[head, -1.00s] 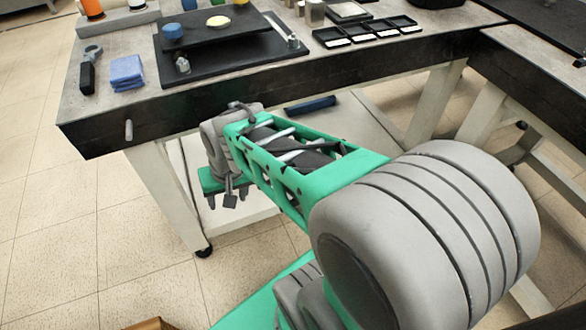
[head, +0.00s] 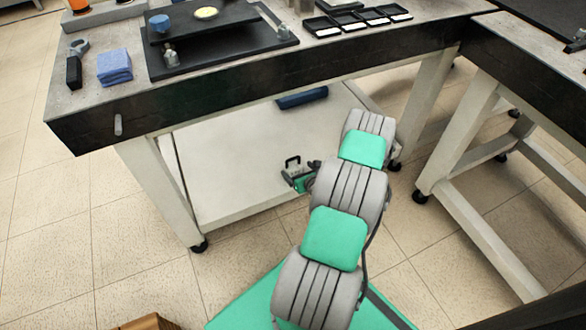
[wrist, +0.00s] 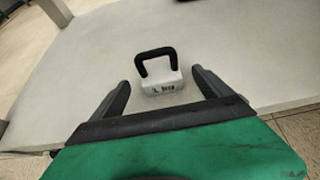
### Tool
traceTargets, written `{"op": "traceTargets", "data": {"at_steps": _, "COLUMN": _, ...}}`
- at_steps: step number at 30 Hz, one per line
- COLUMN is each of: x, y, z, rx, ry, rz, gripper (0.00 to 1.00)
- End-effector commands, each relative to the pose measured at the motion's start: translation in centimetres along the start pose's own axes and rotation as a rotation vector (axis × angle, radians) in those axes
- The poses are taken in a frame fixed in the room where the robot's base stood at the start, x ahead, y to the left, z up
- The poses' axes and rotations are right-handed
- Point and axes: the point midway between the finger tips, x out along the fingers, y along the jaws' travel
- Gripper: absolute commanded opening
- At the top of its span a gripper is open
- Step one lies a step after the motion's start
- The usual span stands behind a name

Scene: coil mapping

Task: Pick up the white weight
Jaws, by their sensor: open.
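The white weight (wrist: 163,86) is a small pale block with dark lettering on its face and a black loop handle. It stands upright on the pale lower shelf (wrist: 90,60) of the workbench. My gripper (wrist: 160,80) is open and empty, with its dark fingers on either side of the weight in the wrist view and the weight just ahead of the tips. I cannot tell whether either finger touches it. In the head view the weight's handle and part of its body (head: 292,170) show beside my green gripper (head: 303,184), which is mostly hidden by my arm.
The bench top's dark front edge (head: 200,110) overhangs the shelf. A dark blue object (head: 302,98) lies further back on the shelf. Bench legs (head: 165,195) stand at the sides. The shelf to the left of the weight is clear.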

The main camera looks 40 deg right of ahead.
Motion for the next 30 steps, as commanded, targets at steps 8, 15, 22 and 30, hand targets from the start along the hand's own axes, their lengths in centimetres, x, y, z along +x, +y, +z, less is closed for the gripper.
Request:
{"op": "traceTargets", "data": {"at_steps": 8, "x": 4.9, "y": 0.1, "z": -0.6, "rx": -0.006, "ry": 0.001, "rz": 0.004, "gripper": 0.89}}
{"op": "traceTargets", "data": {"at_steps": 15, "x": 5.5, "y": 0.0, "z": -0.1, "rx": -0.004, "ry": 0.002, "rz": 0.002, "gripper": 0.89}}
{"op": "traceTargets", "data": {"at_steps": 22, "x": 5.4, "y": 0.0, "z": -0.2, "rx": -0.005, "ry": 0.002, "rz": 0.002, "gripper": 0.74}}
{"op": "traceTargets", "data": {"at_steps": 30, "x": 5.4, "y": 0.0, "z": -0.2, "rx": -0.005, "ry": 0.003, "rz": 0.002, "gripper": 0.51}}
